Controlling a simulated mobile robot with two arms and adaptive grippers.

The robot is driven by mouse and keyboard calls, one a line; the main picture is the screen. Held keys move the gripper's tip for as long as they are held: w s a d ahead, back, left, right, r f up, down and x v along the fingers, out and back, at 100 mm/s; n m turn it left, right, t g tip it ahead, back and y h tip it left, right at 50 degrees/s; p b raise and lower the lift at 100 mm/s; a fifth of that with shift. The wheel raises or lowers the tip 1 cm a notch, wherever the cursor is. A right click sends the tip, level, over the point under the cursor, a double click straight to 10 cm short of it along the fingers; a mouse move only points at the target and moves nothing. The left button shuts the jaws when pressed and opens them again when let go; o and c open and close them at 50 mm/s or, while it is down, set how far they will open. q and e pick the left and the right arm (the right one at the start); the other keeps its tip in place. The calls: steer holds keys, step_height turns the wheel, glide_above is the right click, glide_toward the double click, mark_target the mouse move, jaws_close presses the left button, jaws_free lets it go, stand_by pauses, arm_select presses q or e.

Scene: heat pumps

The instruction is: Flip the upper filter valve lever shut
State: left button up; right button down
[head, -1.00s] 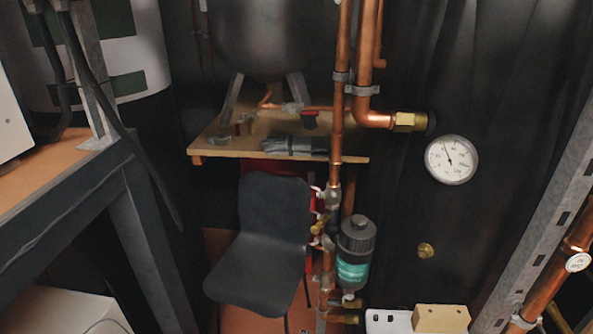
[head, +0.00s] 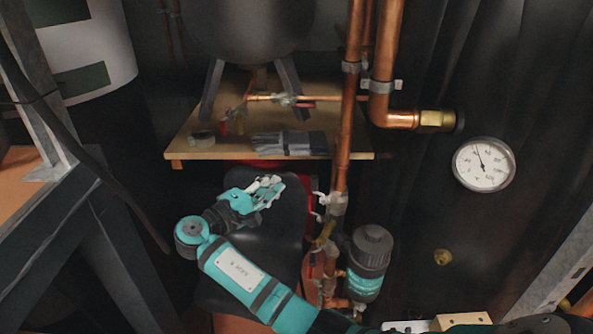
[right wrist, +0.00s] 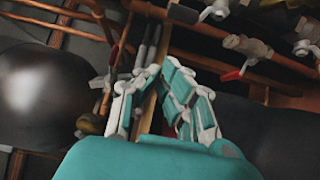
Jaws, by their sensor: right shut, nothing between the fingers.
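The water filter (head: 368,262), a dark canister with a teal label, is beside the copper pipe in the head view. The upper filter valve (head: 336,204) is on that pipe above it; its small pale lever (head: 319,200) sticks out to the left, and its exact angle is hard to tell. My right gripper (head: 272,188) is shut and empty, left of the valve and apart from it, in front of the chair back. It also shows in the right wrist view (right wrist: 160,70), fingertips together. My left gripper is not in view.
A wooden shelf (head: 182,142) with dark rolled items (head: 290,143) stands behind my gripper. A black chair (head: 285,230) is below it. A pressure gauge (head: 483,164) is on the right. Several valves, one with a red lever (right wrist: 232,75), show in the right wrist view.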

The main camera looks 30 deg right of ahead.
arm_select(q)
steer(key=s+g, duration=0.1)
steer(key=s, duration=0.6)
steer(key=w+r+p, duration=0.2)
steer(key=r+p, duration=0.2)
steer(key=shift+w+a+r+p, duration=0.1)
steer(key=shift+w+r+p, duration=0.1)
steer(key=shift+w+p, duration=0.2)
arm_select(e)
steer(key=d, duration=0.8)
steer(key=shift+s, duration=0.3)
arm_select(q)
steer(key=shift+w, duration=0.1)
arm_select(e)
steer(key=shift+f, duration=0.1)
